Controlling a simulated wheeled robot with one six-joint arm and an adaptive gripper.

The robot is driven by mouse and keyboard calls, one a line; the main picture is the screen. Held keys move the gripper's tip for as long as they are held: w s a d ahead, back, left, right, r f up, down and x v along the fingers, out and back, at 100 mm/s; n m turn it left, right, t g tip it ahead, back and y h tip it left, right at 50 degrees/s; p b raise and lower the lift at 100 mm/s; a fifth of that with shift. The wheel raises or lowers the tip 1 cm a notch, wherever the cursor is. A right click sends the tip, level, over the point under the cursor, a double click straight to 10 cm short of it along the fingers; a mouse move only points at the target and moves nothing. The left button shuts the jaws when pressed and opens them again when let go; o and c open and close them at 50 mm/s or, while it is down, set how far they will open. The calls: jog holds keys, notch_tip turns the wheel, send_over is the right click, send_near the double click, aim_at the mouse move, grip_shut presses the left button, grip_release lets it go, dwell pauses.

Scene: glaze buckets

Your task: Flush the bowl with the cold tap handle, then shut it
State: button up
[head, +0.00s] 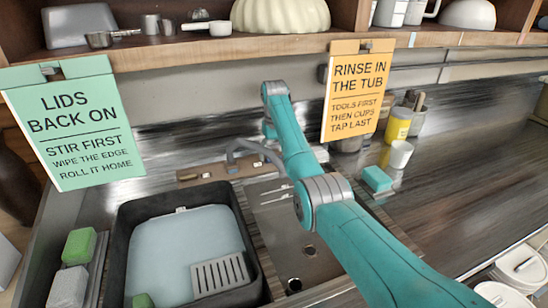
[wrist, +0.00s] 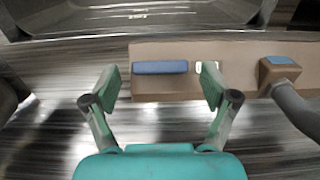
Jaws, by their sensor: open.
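In the wrist view my gripper (wrist: 160,84) is open, its two fingers spread wide with nothing held. A blue bar-shaped handle (wrist: 160,67) lies on the brown tap base (wrist: 225,84), in line with the gap between the fingers. A small white patch (wrist: 206,66) is at its right end, partly behind the right finger. I cannot tell whether the fingers touch anything. The grey spout (wrist: 297,108) rises at the right, by a blue-topped brown block (wrist: 278,66). In the head view the steel sink bowl (head: 322,262) is partly behind my arm; my gripper is hidden there. No water stream is visible.
A black tub (head: 125,245) with pale blue contents and a slotted grey piece (head: 220,274) stands left of the bowl. Sponges (head: 80,246) lie at far left. A teal block (head: 377,179), cup (head: 400,154) and yellow container (head: 398,125) stand right. Two signs hang above.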

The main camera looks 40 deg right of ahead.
jog(key=shift+f, duration=0.85)
jog(key=c, duration=1.2)
jog(key=shift+o, duration=0.2)
jog(key=shift+a, duration=0.1)
jog(key=shift+a+n+h, duration=0.1)
jog(key=shift+n+h, duration=0.8)
jog(key=shift+n, duration=0.3)
jog(key=shift+n+h, duration=1.3)
jog(key=shift+n, duration=0.5)
